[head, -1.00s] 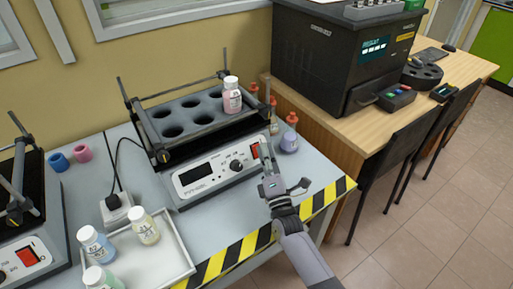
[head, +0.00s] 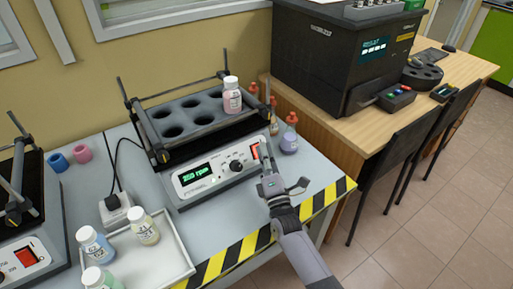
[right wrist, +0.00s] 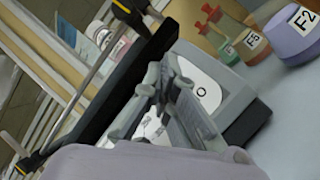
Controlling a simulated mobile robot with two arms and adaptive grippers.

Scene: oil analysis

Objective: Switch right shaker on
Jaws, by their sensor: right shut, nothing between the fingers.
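The right shaker (head: 207,180) stands on the grey bench, with a white front panel and a black rack of round holes on top. Its display (head: 196,174) is lit green and reads about 250 rpm. A red rocker switch (head: 255,152) sits at the right end of the panel. My right gripper (head: 264,166) is shut and empty, with its fingertips close to the switch; I cannot tell whether they touch it. In the right wrist view the shut fingers (right wrist: 167,78) reach toward the white panel (right wrist: 205,85) and hide the switch. My left gripper is not in view.
A capped bottle (head: 232,101) stands in the shaker's rack. Small flasks (head: 289,143) stand just right of the shaker. A white tray (head: 178,262) with several bottles is at front left, beside another shaker (head: 35,262). Yellow-black tape (head: 240,258) marks the bench's front edge.

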